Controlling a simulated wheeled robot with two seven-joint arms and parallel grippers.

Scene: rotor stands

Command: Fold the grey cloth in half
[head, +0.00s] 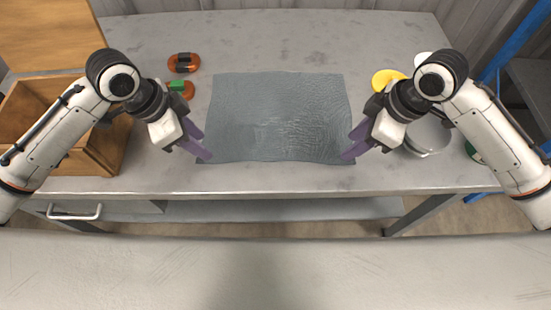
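The grey cloth (275,110) lies spread out flat on the table as a rough rectangle, with small wrinkles on its right half. My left gripper (208,154) is at the cloth's near left corner, its purple fingers reaching the cloth's edge. My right gripper (350,154) is at the near right corner in the same way. Whether either gripper holds cloth is too small to tell. The fingers partly hide both near corners.
A wooden box (100,150) stands at the table's left. Two orange-brown items (184,62) lie behind my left gripper, one with a green top (178,86). A yellow disc (388,80) and a round metal container (430,138) are at the right. The table behind the cloth is clear.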

